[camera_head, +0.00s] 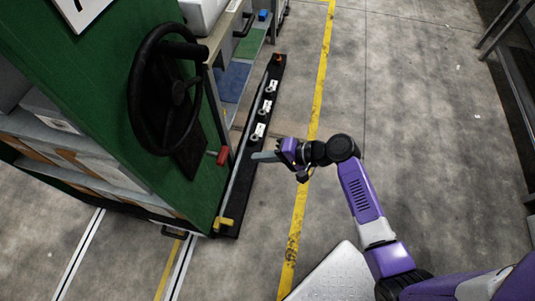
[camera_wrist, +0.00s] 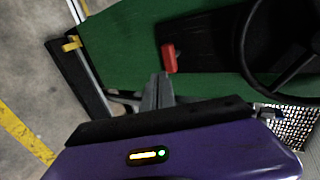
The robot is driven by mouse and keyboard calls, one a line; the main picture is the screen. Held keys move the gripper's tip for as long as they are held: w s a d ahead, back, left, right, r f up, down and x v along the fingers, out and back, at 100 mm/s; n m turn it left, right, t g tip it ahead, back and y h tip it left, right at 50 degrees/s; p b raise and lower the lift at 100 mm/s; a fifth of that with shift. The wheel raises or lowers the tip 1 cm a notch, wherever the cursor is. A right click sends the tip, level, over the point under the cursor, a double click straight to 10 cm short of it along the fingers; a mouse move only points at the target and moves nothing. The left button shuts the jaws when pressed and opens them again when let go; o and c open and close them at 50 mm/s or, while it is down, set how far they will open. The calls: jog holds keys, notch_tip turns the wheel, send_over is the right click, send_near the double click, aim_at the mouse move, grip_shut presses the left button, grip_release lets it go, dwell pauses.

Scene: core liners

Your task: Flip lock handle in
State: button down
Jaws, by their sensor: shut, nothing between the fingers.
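A red handle (camera_head: 223,155) sticks out low on the green end panel (camera_head: 190,185), below and right of the black handwheel (camera_head: 165,88). In the wrist view the red handle (camera_wrist: 169,57) stands on a dark plate, just beyond my fingertips. My gripper (camera_head: 257,156) is shut and empty, to the right of the red handle with a small gap in the head view. In the wrist view its fingers (camera_wrist: 158,90) are together and point at the panel below the handle. I cannot tell if they touch anything.
A yellow lever (camera_head: 222,223) sits at the panel's lower corner. A black floor rail (camera_head: 245,190) with several small fittings runs beside the unit. Shelves (camera_head: 65,150) with boxes are at left.

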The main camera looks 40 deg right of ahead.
aim_at(213, 154)
jog(key=shift+w+a+r+p+x, duration=0.15)
jog(key=shift+r+x, duration=0.15)
jog(key=shift+x, duration=1.15)
jog(key=shift+w+a+r+p+x, duration=0.1)
jog(key=shift+r+x, duration=0.2)
jog(key=shift+x, duration=1.1)
jog(key=shift+w+a+r+p+x, duration=0.15)
jog(key=shift+r+x, duration=0.15)
jog(key=shift+x, duration=1.15)
jog(key=shift+d, duration=0.1)
jog(key=shift+w+a+b, duration=0.2)
jog(key=shift+w+a, duration=0.45)
jog(key=shift+w, duration=0.25)
jog(key=shift+w+a+b, duration=0.2)
jog(key=shift+w+a, duration=0.5)
jog(key=shift+w, duration=0.2)
